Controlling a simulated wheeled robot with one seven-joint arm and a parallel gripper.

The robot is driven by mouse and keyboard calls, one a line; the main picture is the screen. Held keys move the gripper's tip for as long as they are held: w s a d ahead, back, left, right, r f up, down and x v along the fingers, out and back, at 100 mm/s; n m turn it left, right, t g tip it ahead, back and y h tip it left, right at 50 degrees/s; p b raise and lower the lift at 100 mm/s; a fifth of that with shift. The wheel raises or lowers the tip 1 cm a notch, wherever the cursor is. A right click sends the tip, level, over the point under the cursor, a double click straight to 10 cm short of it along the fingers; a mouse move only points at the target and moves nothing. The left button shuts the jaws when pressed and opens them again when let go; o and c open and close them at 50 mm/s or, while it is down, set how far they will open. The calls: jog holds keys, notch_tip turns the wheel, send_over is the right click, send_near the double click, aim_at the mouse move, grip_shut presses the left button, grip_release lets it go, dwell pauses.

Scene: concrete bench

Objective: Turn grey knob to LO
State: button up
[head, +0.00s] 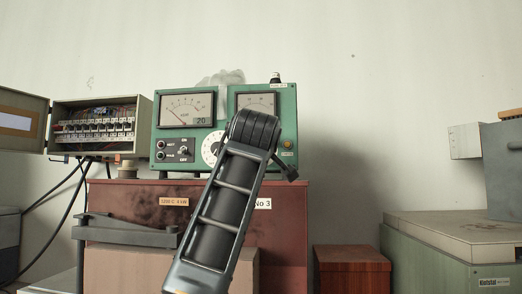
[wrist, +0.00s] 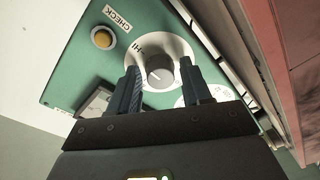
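The grey knob (wrist: 159,72) sits on a round white dial plate on the green panel. A pale pointer line shows on the knob, and HI is printed on the plate's left side; I cannot read LO. My gripper (wrist: 160,66) is open, with one finger on each side of the knob in the picture. Gaps show between the fingers and the knob, and I cannot tell how deep the fingertips reach. In the head view the green instrument box (head: 225,132) stands on a red-brown cabinet, and my arm hides the grey knob and my fingertips.
An orange button (wrist: 103,38) marked CHECK is on the panel. A second white dial (head: 211,149) is left of my arm. An open breaker box (head: 97,125) with hanging cables is at left. A brown box (head: 350,268) stands at lower right.

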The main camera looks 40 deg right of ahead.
jog(key=c, duration=0.8)
